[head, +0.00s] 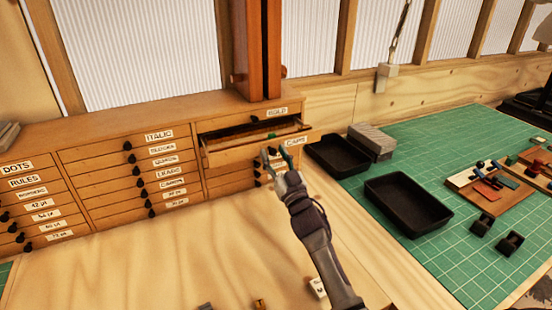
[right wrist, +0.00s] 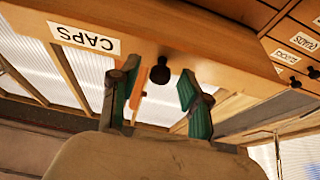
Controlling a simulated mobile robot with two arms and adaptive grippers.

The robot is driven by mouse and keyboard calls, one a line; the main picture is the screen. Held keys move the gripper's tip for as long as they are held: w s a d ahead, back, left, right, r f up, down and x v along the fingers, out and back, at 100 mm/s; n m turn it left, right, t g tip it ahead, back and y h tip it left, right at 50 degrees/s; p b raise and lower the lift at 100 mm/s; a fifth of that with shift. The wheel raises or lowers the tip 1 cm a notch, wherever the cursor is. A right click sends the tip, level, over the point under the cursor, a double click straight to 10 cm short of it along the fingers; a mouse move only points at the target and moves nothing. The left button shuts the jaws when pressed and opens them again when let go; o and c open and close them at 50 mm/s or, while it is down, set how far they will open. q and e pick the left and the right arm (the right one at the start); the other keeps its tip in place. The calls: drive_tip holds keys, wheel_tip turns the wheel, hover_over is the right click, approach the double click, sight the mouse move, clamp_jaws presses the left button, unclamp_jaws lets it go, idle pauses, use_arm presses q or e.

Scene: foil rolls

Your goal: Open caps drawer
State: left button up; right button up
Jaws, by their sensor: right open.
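The caps drawer (head: 235,150), a wooden drawer with a white CAPS label (head: 296,142), stands partly pulled out of the cabinet's right column. Its inside shows from above, with some dark and coloured contents. In the right wrist view the label (right wrist: 85,40) appears upside down, beside a round black knob (right wrist: 160,72). My right gripper (head: 275,151) is at the drawer front. Its green-padded fingers (right wrist: 158,82) are open, one on each side of the knob, with gaps between. My left gripper is not in view.
A BUILD drawer (head: 277,111) sits above, closed. Other labelled drawers, such as ITALIC (head: 159,134), are closed at left. Black trays (head: 408,205) and a grey block (head: 371,141) stand on the green mat (head: 440,150) at right. Bare wood worktop (head: 180,240) lies in front.

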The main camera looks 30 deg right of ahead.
drive_tip(key=shift+s+f, duration=0.15)
drive_tip(key=shift+s, duration=0.1)
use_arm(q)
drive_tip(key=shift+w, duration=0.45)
use_arm(e)
drive_tip(key=v, duration=1.1)
drive_tip(key=shift+s, duration=0.25)
